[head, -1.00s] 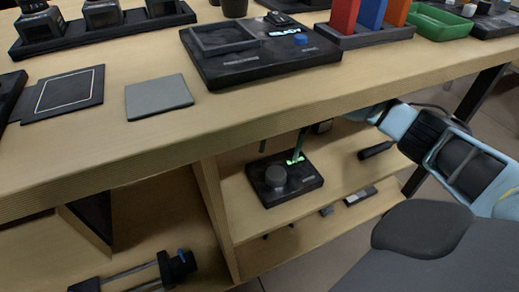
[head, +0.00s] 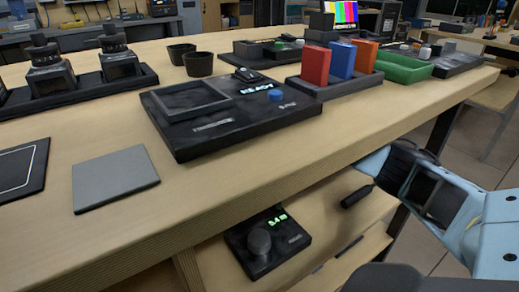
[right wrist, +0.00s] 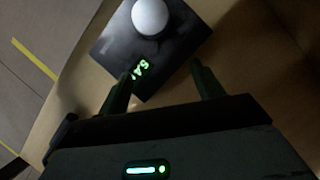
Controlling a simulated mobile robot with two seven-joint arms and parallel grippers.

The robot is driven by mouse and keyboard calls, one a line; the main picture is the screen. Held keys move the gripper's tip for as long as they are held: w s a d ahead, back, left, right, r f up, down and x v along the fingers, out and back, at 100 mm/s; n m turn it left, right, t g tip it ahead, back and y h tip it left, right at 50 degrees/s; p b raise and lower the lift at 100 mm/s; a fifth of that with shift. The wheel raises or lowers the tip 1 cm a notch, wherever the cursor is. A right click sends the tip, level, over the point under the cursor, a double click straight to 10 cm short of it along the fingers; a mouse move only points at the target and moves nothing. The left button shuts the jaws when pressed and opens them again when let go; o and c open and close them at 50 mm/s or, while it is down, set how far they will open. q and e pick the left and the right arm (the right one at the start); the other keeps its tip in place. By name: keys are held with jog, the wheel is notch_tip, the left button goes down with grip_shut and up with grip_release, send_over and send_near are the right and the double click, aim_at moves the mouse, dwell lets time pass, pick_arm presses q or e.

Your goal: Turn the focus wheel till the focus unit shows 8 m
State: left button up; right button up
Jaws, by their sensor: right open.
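The focus unit (head: 268,243) is a dark box on the shelf under the worktop. Its round grey focus wheel (head: 259,241) stands on top. A small green display (head: 277,220) seems to read 5.4 m. In the right wrist view the wheel (right wrist: 150,17) looks pale and sits ahead of the display (right wrist: 141,69). My right gripper (right wrist: 161,71) is open and empty; its fingers lie either side of the display, short of the wheel. My left gripper is not in view.
The worktop edge (head: 230,200) overhangs the shelf. On the worktop are a black READY console (head: 215,135), a grey plate (head: 115,178) and red, blue and orange blocks in a rack (head: 330,86).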

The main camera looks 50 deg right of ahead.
aim_at(259, 237)
jog(key=s+a, duration=0.3)
jog(key=a, duration=0.1)
jog(key=shift+s+a, duration=0.2)
jog(key=shift+s, duration=0.15)
jog(key=shift+s+a+f+b, duration=0.15)
jog(key=shift+s+a+f, duration=0.1)
jog(key=shift+f, duration=0.2)
jog(key=shift+s+a+f+b, duration=0.15)
jog(key=shift+s+a+f, duration=0.05)
jog(key=shift+f, duration=0.2)
jog(key=shift+s+a+f, duration=0.15)
jog(key=shift+a+f, duration=0.05)
jog(key=shift+f, duration=0.35)
jog(key=shift+c, duration=0.2)
jog(key=c, duration=1)
